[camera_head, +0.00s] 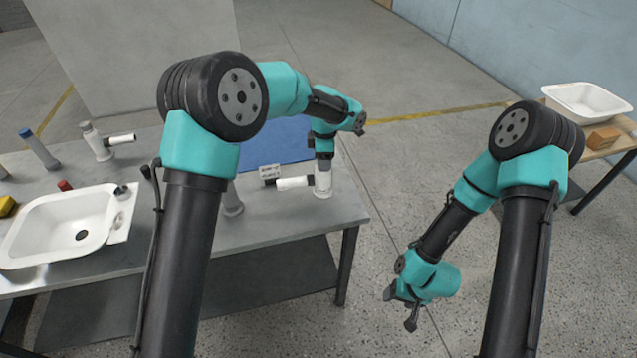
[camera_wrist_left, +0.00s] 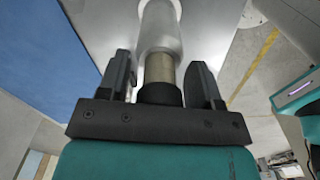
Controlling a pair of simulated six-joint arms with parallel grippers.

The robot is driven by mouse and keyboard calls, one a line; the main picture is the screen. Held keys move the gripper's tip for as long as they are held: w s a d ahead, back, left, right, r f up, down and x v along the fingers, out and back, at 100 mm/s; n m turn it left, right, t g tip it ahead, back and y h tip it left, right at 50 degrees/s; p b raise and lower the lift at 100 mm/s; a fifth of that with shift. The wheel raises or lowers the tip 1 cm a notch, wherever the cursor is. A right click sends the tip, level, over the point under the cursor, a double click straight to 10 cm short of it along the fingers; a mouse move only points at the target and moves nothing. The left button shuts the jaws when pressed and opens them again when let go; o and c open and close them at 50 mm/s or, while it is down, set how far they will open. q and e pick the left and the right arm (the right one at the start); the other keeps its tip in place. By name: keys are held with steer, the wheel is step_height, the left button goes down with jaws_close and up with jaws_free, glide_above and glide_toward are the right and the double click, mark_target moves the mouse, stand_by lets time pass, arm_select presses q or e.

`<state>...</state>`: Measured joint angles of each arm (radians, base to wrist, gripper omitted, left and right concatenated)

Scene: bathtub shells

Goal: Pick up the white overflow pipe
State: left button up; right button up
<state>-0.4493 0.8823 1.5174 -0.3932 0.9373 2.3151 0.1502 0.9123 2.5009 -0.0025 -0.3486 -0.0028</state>
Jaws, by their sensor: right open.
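In the left wrist view the pipe (camera_wrist_left: 160,30) runs between the two fingers (camera_wrist_left: 162,85), with a brass-coloured band and a black end near the palm. Narrow gaps show between the fingers and the pipe, so the jaws look open around it. My right gripper (camera_head: 405,303) is open and empty, low over the floor, away from the table.
Another white pipe (camera_head: 97,142) stands at the table's back left, beside a blue-capped grey pipe (camera_head: 38,149). A white basin (camera_head: 60,225) lies at the left. A wooden table (camera_head: 606,153) holds another basin (camera_head: 587,101).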

arm_select(q)
jaws_close()
stand_by(0.3)
steer(key=shift+r, duration=0.1)
steer(key=shift+r, duration=1.25)
steer(key=s+r, duration=0.2)
steer(key=s, duration=1.4)
steer(key=shift+r, duration=0.15)
